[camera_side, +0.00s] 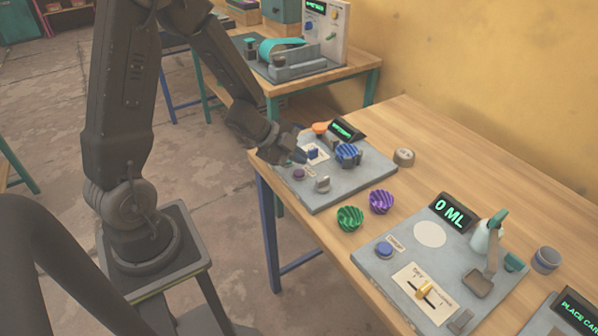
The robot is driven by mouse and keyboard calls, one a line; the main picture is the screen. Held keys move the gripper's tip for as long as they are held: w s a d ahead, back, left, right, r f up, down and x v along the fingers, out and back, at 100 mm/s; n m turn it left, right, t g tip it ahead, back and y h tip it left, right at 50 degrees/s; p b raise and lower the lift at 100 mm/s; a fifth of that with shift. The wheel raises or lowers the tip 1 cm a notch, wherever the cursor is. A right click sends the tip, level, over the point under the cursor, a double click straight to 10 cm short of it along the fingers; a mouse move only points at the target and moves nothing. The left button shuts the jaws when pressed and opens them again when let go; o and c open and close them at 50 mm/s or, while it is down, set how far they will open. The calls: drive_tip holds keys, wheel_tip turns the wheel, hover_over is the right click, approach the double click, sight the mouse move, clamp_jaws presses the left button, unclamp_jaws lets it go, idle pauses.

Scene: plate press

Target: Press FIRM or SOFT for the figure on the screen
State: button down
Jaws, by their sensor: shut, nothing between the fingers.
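A grey panel (352,189) lies at the left end of the wooden table. It carries a small dark screen (347,130) with green characters too small to read. On it are a blue block on a white label (313,153), a purple button (298,174), a grey knob (322,184), an orange piece (320,128) and a blue ribbed piece (348,154). I cannot read any FIRM or SOFT marking. My gripper (288,145) is shut and empty over the panel's left edge, close to the blue block. Whether it touches anything I cannot tell.
Green (350,218) and purple (381,201) ribbed bowls stand in front of the panel. A second panel (385,277) has a screen reading 0 ML (451,212), a slider and a bottle. A small round tan piece (404,157) sits behind.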

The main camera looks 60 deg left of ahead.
drive_tip(key=shift+r, duration=1.85)
drive_tip(key=shift+r, duration=0.1)
wheel_tip(320, 180, up, 6)
drive_tip(key=w+n+t+y, duration=0.1)
drive_tip(key=n+t+y, duration=0.1)
drive_tip(key=n+y, duration=0.15)
wheel_tip(320, 180, up, 5)
drive_tip(key=n+y, duration=0.3)
drive_tip(key=n, duration=0.1)
hover_over(299, 174)
drive_tip(key=s, duration=0.2)
drive_tip(key=s+d+r+n+g+h, duration=0.1)
drive_tip(key=s+d+r+n+g, duration=0.1)
drive_tip(key=s+d, duration=0.3)
drive_tip(key=s+d+r+n+g+h, duration=0.1)
drive_tip(key=s+d+n, duration=0.3)
drive_tip(key=s, duration=0.6)
drive_tip(key=shift+d+r+g+h, duration=0.4)
drive_tip(key=shift+r+g, duration=0.2)
drive_tip(key=shift+g, duration=0.3)
